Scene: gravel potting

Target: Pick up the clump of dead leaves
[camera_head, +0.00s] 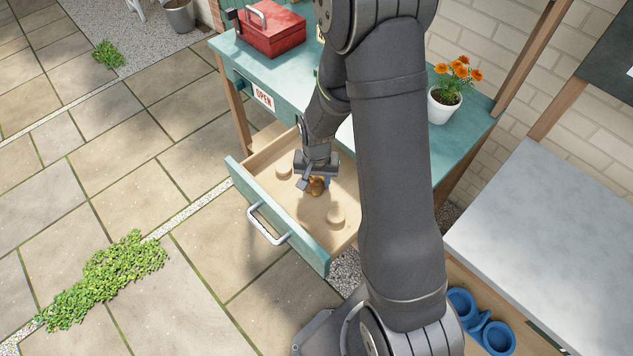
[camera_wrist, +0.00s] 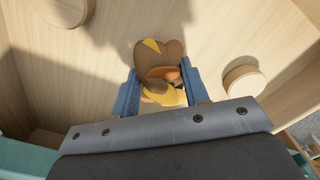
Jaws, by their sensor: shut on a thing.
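The clump of dead leaves (camera_head: 316,186), brown and orange with yellow patches, is inside the open wooden drawer (camera_head: 300,207). In the wrist view the clump (camera_wrist: 160,68) sits between the two blue fingers of my gripper (camera_wrist: 161,88), which is shut on it. My gripper (camera_head: 314,181) points down into the drawer. Part of the clump is hidden by the fingers in the head view. I cannot tell whether the clump touches the drawer floor.
Two round wooden pegs (camera_head: 284,170) (camera_head: 336,216) stand on the drawer floor, one on each side. The drawer has a teal front with a metal handle (camera_head: 268,222). A red toolbox (camera_head: 272,28) and a white pot of orange flowers (camera_head: 443,105) stand on the teal bench above.

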